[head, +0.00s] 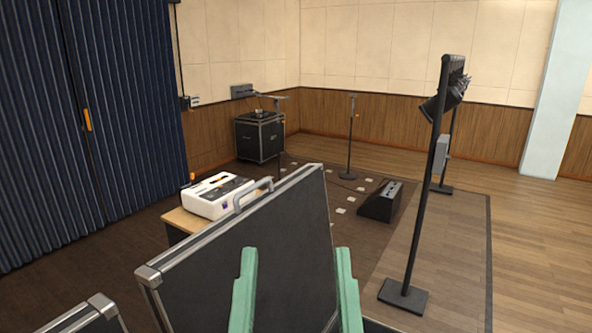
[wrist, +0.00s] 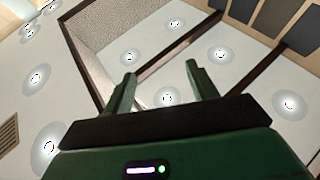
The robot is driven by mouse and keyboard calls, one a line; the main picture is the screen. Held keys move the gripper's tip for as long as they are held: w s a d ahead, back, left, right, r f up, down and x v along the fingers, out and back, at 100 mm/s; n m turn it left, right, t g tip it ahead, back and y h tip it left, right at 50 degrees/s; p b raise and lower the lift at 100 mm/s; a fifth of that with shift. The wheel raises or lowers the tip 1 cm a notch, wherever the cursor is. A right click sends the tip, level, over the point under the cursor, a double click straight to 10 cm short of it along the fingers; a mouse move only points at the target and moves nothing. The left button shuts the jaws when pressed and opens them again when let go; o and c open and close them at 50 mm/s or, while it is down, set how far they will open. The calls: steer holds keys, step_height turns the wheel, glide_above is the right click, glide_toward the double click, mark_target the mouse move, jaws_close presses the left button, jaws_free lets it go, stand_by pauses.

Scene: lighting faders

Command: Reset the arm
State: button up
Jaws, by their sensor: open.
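My gripper (head: 295,250) shows at the bottom of the head view as two pale green fingers pointing up, well apart, with nothing between them. In the wrist view my gripper (wrist: 160,70) is also open and empty, its dark green fingers pointing toward the ceiling (wrist: 230,80). The rest of my arm is out of sight in the head view. A white console with a dark top (head: 218,195) sits on a small wooden table (head: 184,219), beyond and left of the fingers; its faders are too small to tell.
A large open black case lid (head: 235,245) with metal edges stands close, behind the fingers. A black light stand (head: 425,190) rises to the right. A floor monitor (head: 380,203), a microphone stand (head: 350,140) and an amplifier (head: 259,138) stand further back. The wooden floor at right is clear.

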step_height(320, 180, up, 31)
steer(key=s+t+p, duration=0.1)
steer(key=s+p, duration=0.1)
steer(key=p, duration=2.7)
steer(key=shift+s+a+f, duration=0.15)
steer(key=shift+s+f, duration=0.05)
steer(key=shift+s, duration=0.1)
